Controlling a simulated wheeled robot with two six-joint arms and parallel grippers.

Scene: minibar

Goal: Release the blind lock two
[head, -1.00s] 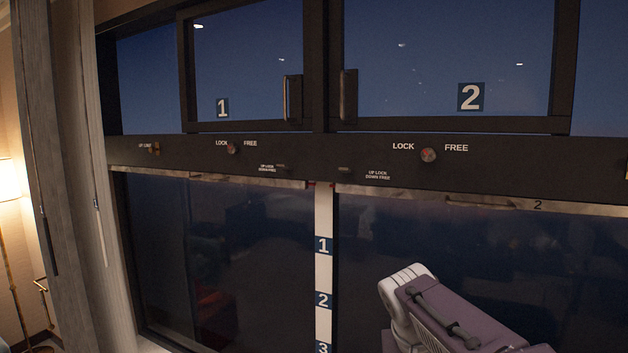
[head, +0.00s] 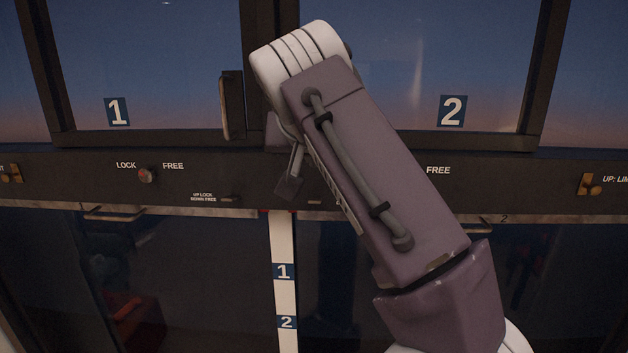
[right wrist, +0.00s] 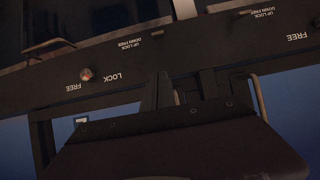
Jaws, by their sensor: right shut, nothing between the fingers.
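The lock lever of side two (right wrist: 157,33), a small horizontal piece by its UP LOCK / DOWN FREE label (right wrist: 130,42), shows in the right wrist view, upside down. In the head view only a bit of this lever (head: 314,203) shows beside my arm. The LOCK/FREE knob of side two (right wrist: 87,74) is hidden behind my arm in the head view. My right gripper (head: 289,188) is shut and empty, pointing down just left of and above the lever. In the right wrist view its fingers (right wrist: 162,88) appear apart from the lever. My left gripper is not in view.
Side one has its own knob (head: 146,176) and lever (head: 230,199) to the left. A window handle (head: 233,105) sticks out close to my right gripper. A white numbered strip (head: 284,250) runs down between the lower panes.

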